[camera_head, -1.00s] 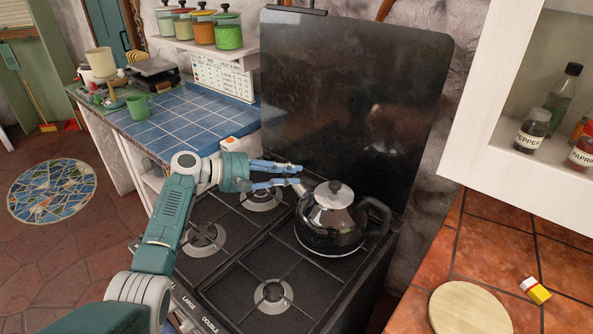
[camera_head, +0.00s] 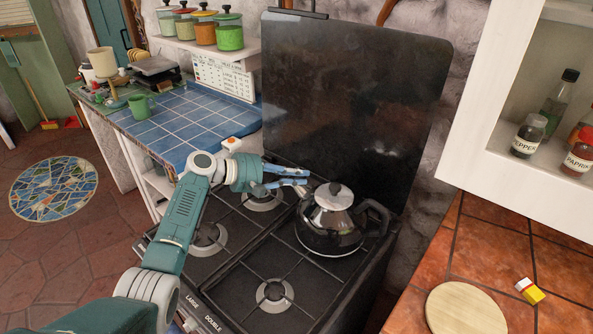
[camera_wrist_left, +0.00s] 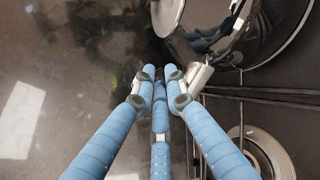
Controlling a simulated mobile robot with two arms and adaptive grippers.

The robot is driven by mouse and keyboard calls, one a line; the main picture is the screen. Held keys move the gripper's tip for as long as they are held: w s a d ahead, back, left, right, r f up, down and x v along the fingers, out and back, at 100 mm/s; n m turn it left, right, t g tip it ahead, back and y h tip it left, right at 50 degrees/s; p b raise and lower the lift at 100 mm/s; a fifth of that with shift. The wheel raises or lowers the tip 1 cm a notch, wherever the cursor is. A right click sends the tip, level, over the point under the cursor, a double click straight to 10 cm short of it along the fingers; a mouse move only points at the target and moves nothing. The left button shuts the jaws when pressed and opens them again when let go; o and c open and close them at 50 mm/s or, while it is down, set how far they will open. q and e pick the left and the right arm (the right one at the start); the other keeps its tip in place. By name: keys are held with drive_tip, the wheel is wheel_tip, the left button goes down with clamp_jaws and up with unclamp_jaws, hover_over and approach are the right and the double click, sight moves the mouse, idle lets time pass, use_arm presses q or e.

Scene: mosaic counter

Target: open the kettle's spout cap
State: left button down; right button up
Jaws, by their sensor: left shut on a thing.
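The kettle (camera_head: 330,227) is a shiny dark pot with a silver lid and a black handle on its right side. It stands upright on the stove's back right burner, its spout (camera_head: 303,190) pointing left. My left gripper (camera_head: 303,178) reaches it from the left, its blue fingers closed at the spout tip. In the left wrist view the fingertips (camera_wrist_left: 161,84) are drawn together next to the silver spout end (camera_wrist_left: 197,77), and the kettle body (camera_wrist_left: 235,38) is at upper right. The cap is mostly hidden by the fingers. My right gripper is out of view.
The stove (camera_head: 262,262) has several burners under dark grates. A tall dark splashback (camera_head: 350,95) stands close behind the kettle. A white cabinet (camera_head: 480,150) hangs at right above a tiled counter with a round board (camera_head: 466,309). A blue tiled counter (camera_head: 190,118) is at left.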

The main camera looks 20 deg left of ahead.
use_arm(q)
drive_tip(key=shift+s+d+r+m+y+p, duration=0.1)
drive_tip(key=shift+r+m+y+p, duration=0.2)
drive_tip(key=shift+p, duration=0.25)
drive_tip(key=shift+d+f+m+y+p, duration=0.1)
drive_tip(key=shift+f+m+y+p, duration=0.25)
drive_tip(key=shift+y+p, duration=0.2)
drive_tip(key=shift+f, duration=0.15)
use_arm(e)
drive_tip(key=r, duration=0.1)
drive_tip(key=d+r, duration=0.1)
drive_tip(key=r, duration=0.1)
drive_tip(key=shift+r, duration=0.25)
use_arm(q)
drive_tip(key=c, duration=2)
unclamp_jaws()
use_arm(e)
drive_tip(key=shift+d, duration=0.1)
use_arm(q)
drive_tip(key=shift+v, duration=6.05)
drive_tip(key=shift+o, duration=0.5)
